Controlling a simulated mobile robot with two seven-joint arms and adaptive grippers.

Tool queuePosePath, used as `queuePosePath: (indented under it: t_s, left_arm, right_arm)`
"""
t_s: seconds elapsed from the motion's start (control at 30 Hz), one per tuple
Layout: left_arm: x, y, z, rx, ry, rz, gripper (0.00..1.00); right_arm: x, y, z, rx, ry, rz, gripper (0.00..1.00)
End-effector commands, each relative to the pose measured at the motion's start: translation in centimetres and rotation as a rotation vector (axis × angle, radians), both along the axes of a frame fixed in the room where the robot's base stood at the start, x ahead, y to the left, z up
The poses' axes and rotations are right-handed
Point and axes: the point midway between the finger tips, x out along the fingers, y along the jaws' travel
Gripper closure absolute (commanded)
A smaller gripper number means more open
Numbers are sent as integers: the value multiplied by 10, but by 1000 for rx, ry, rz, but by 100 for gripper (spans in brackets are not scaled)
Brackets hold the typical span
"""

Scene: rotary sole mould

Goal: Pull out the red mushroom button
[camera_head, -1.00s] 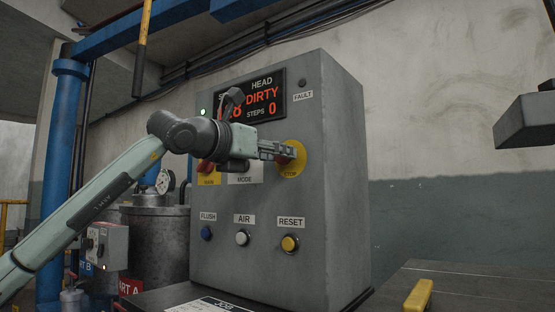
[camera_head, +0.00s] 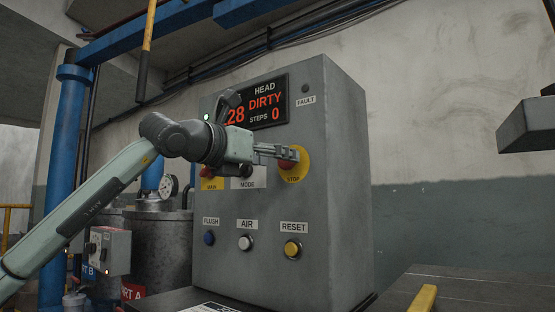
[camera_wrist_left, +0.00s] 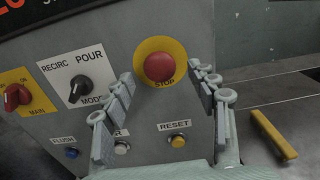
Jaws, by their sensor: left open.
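The red mushroom button (camera_wrist_left: 159,67) sits on a yellow round plate marked STOP (camera_wrist_left: 182,44) on the grey control cabinet. In the head view the button (camera_head: 287,164) is partly hidden by my left gripper (camera_head: 284,153). My left gripper comes in from the left with its fingertips at the button. In the left wrist view the fingers of my left gripper (camera_wrist_left: 165,85) are apart, with the button between and just beyond their tips. I cannot tell whether they touch it. My right gripper is not in view.
The cabinet (camera_head: 335,200) also bears a MODE knob (camera_wrist_left: 79,88), a red MAIN switch (camera_wrist_left: 17,97), and blue FLUSH (camera_head: 209,238), white AIR (camera_head: 245,242) and yellow RESET (camera_head: 292,249) buttons. Its display (camera_head: 257,103) reads DIRTY. A yellow bar (camera_head: 423,298) lies on the bench at right.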

Motion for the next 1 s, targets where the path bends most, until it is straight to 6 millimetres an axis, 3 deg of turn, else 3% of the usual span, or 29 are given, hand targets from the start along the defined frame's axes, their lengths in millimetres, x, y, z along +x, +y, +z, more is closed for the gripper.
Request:
queuePosePath:
  t_s: [0.3, 0.5, 1.0]
  left_arm:
    - [-54, 41, 0, -1, -1, 2, 42]
    - [-78, 57, -1, 0, 1, 1, 42]
    - [-85, 62, 0, 0, 1, 0, 42]
  right_arm:
    - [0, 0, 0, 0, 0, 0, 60]
    - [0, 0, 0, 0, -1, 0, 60]
    - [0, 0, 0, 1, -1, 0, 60]
